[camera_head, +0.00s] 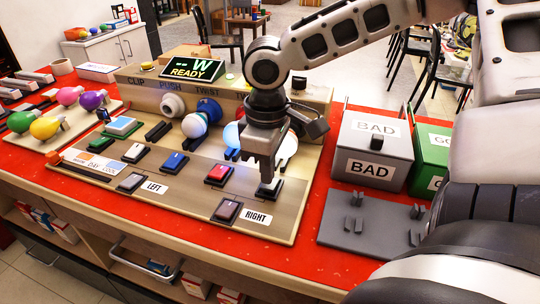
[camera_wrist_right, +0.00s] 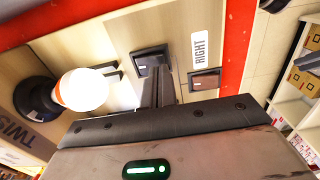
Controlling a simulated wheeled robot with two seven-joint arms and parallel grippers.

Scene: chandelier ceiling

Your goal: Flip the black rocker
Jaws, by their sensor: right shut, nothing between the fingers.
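The black rocker (camera_head: 269,190) sits on the panel board (camera_head: 190,205), right of the red rocker (camera_head: 218,174) and above the RIGHT label. My right gripper (camera_head: 267,178) points down directly over it, fingers closed together and empty. The fingertips hide part of the rocker. In the right wrist view the black rocker (camera_wrist_right: 151,60) lies just beyond the closed fingertips (camera_wrist_right: 158,72). The tips overlap its near edge; whether they touch it I cannot tell. My left gripper is not in view.
A blue rocker (camera_head: 174,162) and a white rocker (camera_head: 136,152) stand left along the row. LEFT (camera_head: 131,182) and RIGHT (camera_head: 227,210) buttons lie in front. A bulb (camera_wrist_right: 82,90) shows beside my gripper. A grey BAD bin (camera_head: 371,150) stands right of the board.

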